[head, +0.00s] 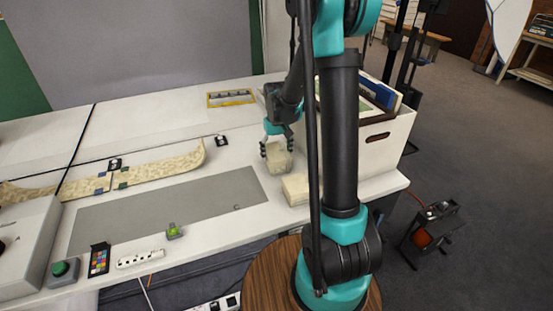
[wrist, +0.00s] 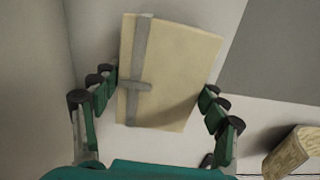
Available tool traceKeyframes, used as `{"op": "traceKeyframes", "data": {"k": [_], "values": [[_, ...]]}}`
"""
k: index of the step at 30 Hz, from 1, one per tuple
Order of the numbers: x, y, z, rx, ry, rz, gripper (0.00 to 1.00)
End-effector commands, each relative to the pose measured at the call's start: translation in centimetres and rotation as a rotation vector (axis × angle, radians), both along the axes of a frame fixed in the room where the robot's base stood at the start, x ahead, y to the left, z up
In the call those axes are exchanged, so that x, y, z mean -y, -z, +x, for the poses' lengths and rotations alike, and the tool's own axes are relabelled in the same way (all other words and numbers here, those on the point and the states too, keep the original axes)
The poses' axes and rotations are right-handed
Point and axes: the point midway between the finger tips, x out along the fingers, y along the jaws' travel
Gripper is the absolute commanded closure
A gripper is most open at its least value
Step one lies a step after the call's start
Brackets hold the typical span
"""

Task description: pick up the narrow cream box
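A cream box (head: 279,160) sits on the white table below my gripper (head: 277,149). In the wrist view this box (wrist: 172,65) is turned slightly, with a grey band along its left side and a short cross strip. My gripper (wrist: 159,83) is open, with fingers at the left and right sides of the box; small gaps seem to show, though contact is hard to judge. A second cream box (head: 296,189) lies nearer the table's front edge, partly behind my arm. I cannot tell from the frames which box is the narrower.
A white crate (head: 378,150) with folders stands at the right. A grey mat (head: 170,210) lies left of the boxes, with a long mottled curved piece (head: 160,172) behind it. A yellow-framed tray (head: 231,98) lies at the back.

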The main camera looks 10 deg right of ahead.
Motion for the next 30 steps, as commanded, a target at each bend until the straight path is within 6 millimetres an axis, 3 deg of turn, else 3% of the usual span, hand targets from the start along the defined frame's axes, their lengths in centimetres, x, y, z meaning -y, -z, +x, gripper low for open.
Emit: {"op": "traceKeyframes", "data": {"k": [1, 9, 22, 30], "values": [[0.0, 0.0, 0.0, 0.000, 0.000, 0.000, 0.37], [0.0, 0.0, 0.0, 0.000, 0.000, 0.000, 0.70], [0.0, -0.9, 0.0, 0.000, 0.000, 0.000, 0.70], [0.0, -5.1, 0.0, 0.000, 0.000, 0.000, 0.70]]}}
